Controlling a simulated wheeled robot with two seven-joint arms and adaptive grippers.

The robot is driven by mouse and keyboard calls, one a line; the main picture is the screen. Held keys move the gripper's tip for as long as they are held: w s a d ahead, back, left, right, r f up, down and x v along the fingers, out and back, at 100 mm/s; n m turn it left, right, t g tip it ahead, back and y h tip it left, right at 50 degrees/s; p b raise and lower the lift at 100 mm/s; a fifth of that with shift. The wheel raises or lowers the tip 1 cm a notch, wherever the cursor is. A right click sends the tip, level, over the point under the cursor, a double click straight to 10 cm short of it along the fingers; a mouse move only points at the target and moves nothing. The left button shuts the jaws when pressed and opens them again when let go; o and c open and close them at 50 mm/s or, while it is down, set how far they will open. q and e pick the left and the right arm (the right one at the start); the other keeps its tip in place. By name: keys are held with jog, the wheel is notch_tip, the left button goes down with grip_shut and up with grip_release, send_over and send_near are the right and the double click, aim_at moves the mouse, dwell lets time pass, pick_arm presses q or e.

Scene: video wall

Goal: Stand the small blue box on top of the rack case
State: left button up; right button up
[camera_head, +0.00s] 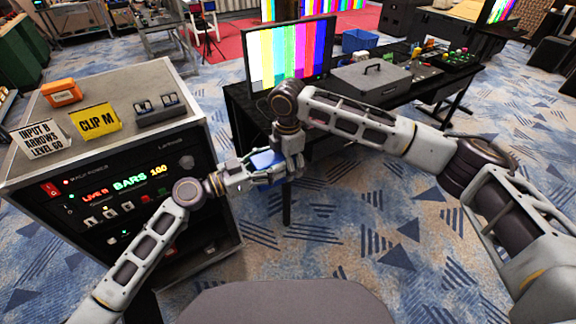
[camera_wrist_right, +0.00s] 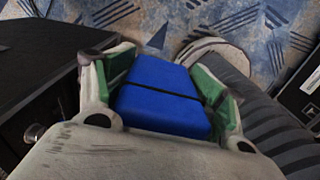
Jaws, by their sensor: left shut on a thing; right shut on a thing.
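The small blue box (camera_head: 268,160) is in the air to the right of the rack case (camera_head: 185,88) and lower than its top. My left gripper (camera_head: 264,176) comes in from the left and is shut on the box. My right gripper (camera_head: 287,168) reaches down from above and is shut on it too. In the right wrist view the blue box (camera_wrist_right: 165,108), with a dark band across it, sits between the green-padded fingers of my right gripper (camera_wrist_right: 165,90). In the head view the grippers hide part of the box.
On the rack case stand an orange case (camera_head: 62,93), a white sign (camera_head: 40,140), a yellow sign (camera_head: 97,121) and a dark device (camera_head: 160,111). A black desk (camera_head: 240,100) with a colour-bar monitor (camera_head: 290,52) and a grey case (camera_head: 370,80) stands behind.

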pick_arm(q)
jog(key=o, duration=1.5)
jog(key=shift+c, duration=0.2)
jog(key=shift+a, duration=0.15)
jog(key=v, duration=1.1)
jog(key=shift+s+a, duration=0.2)
jog(key=shift+a, duration=0.1)
